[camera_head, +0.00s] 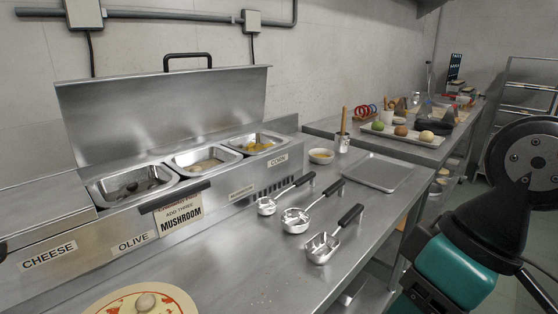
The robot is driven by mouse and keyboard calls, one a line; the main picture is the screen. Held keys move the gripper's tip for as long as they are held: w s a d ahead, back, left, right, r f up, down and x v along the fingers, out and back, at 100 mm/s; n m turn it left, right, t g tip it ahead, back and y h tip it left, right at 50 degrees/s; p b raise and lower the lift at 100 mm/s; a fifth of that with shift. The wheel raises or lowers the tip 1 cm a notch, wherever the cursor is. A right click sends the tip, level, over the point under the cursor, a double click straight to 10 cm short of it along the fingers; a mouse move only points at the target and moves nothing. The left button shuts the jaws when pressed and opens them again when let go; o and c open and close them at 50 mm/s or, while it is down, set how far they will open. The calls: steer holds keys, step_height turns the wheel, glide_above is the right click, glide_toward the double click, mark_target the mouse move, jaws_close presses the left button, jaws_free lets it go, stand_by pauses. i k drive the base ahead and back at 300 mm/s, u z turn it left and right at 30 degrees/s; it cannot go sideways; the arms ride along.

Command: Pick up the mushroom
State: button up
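More pale pieces, likely mushrooms (207,165), lie in the middle metal bin (181,161) of the topping counter. A hanging card (178,213) below the bins reads "ADD THREE MUSHROOM". My arm fills the right edge, but my gripper's fingers do not show, so what they hold cannot be seen.
A dark-filled bin (130,188) and a yellow corn bin (258,144) flank the middle bin under a raised lid (170,108). Three black-handled scoops (321,247) lie on the steel counter. A small bowl (321,156) and an empty tray (376,174) stand behind.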

mark_target(196, 169)
steer(key=z, duration=1.7)
steer(key=i, duration=1.6)
steer(key=u, duration=3.5)
steer(key=i, duration=1)
steer(key=u, duration=0.05)
